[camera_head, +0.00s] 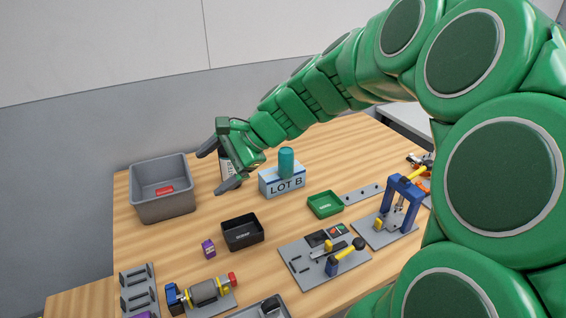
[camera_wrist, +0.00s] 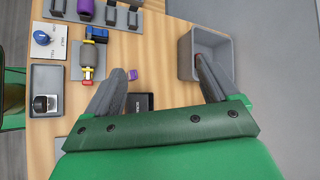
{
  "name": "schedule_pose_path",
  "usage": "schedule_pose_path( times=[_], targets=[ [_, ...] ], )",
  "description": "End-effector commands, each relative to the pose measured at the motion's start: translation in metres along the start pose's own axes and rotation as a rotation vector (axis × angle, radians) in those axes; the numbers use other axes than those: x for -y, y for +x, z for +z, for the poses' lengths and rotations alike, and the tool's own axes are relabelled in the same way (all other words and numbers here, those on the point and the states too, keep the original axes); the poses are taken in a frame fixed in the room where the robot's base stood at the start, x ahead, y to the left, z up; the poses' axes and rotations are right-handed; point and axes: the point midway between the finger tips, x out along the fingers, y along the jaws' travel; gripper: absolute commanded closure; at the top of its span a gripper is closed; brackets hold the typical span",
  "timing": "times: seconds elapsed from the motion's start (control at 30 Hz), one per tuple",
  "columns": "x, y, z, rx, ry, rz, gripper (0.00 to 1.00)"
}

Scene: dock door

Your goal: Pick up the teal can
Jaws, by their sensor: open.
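The teal can (camera_head: 286,162) stands upright on or just behind the box labelled LOT B (camera_head: 284,183), near the middle of the table in the head view. My gripper (camera_head: 218,169) is open and empty, above the table to the left of the can. In the wrist view my gripper (camera_wrist: 162,88) shows its two fingers spread wide with nothing between them. The can does not show in the wrist view.
A grey bin (camera_head: 163,208) stands at the left. A black tray (camera_head: 242,245), a green tray (camera_head: 325,213), a small purple block (camera_head: 209,248), a blue press (camera_head: 402,197) and a tool plate (camera_head: 312,273) lie around. Bare wood (camera_head: 272,224) shows in front of the box.

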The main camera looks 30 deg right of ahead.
Motion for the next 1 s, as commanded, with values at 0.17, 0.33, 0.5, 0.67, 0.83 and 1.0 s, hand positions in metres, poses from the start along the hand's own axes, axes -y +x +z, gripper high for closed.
schedule_pose_path(
  times=[0.17, 0.33, 0.5, 0.67, 0.83, 1.0],
  targets=[
    [0.043, -0.018, -0.063, 0.012, 0.28, -0.189, 0.12],
    [0.07, -0.043, -0.132, 0.032, 0.557, -0.366, 0.12],
    [0.081, -0.071, -0.195, 0.048, 0.784, -0.512, 0.12],
    [0.081, -0.09, -0.238, 0.062, 0.931, -0.605, 0.12],
    [0.076, -0.109, -0.276, 0.075, 1.058, -0.689, 0.12],
    [0.066, -0.117, -0.308, 0.092, 1.161, -0.747, 0.12]
  ],
)
